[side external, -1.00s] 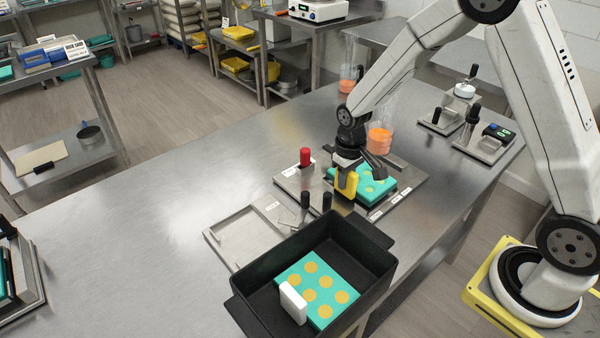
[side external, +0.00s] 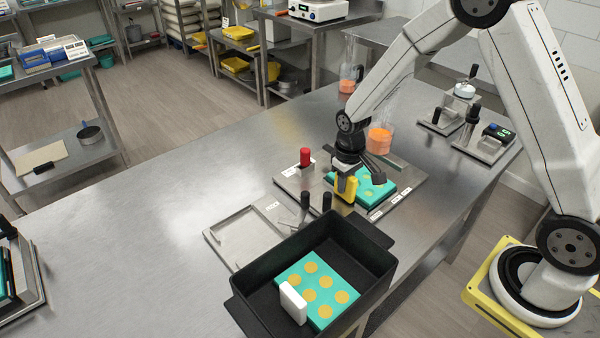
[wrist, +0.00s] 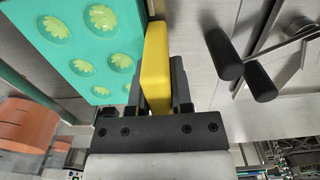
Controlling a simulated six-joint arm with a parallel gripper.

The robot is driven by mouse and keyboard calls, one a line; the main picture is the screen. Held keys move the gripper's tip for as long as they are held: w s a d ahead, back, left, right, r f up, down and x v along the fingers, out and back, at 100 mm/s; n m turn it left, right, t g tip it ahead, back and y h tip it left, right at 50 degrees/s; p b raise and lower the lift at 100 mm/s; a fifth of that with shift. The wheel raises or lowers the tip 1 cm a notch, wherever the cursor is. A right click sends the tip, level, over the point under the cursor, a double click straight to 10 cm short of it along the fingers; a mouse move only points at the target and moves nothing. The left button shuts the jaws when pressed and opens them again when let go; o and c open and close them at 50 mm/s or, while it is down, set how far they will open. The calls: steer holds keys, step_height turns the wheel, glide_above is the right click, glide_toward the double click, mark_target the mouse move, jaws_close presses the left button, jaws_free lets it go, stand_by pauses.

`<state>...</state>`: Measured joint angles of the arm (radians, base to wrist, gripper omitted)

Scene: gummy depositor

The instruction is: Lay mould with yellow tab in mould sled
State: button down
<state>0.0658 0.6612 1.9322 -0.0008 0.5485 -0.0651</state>
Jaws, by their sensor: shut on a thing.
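The teal mould with the yellow tab (side external: 375,190) lies at the depositor station, with several flower-shaped cavities showing in the wrist view (wrist: 85,45). My gripper (side external: 345,183) is shut on its yellow tab (wrist: 155,65), one finger on each side. I cannot tell whether the mould rests on the plate or hangs just above it. The mould sled is not clearly told apart; a flat metal plate (side external: 408,190) lies under and around the mould. A shallow, empty metal tray-like frame (side external: 222,234) lies to the left of it.
A black bin (side external: 250,290) at the front holds another teal mould (side external: 318,282) with a white tab (side external: 293,303). Two black upright handles (side external: 327,202) stand close to my gripper. A red knob (side external: 305,157) and beakers of orange liquid (side external: 380,140) stand nearby.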

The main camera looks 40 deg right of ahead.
steer(key=shift+f, duration=0.1)
steer(key=shift+c, duration=2.2)
jaws_free()
steer(key=shift+r, duration=3.9)
steer(key=shift+s+a+r, duration=0.15)
steer(key=shift+s, duration=0.25)
steer(key=s+a+r+t, duration=0.1)
steer(key=s+a+t, duration=0.1)
steer(key=s, duration=1.1)
steer(key=shift+a+r+t, duration=0.25)
steer(key=shift+r+t, duration=0.05)
steer(key=shift+r, duration=0.05)
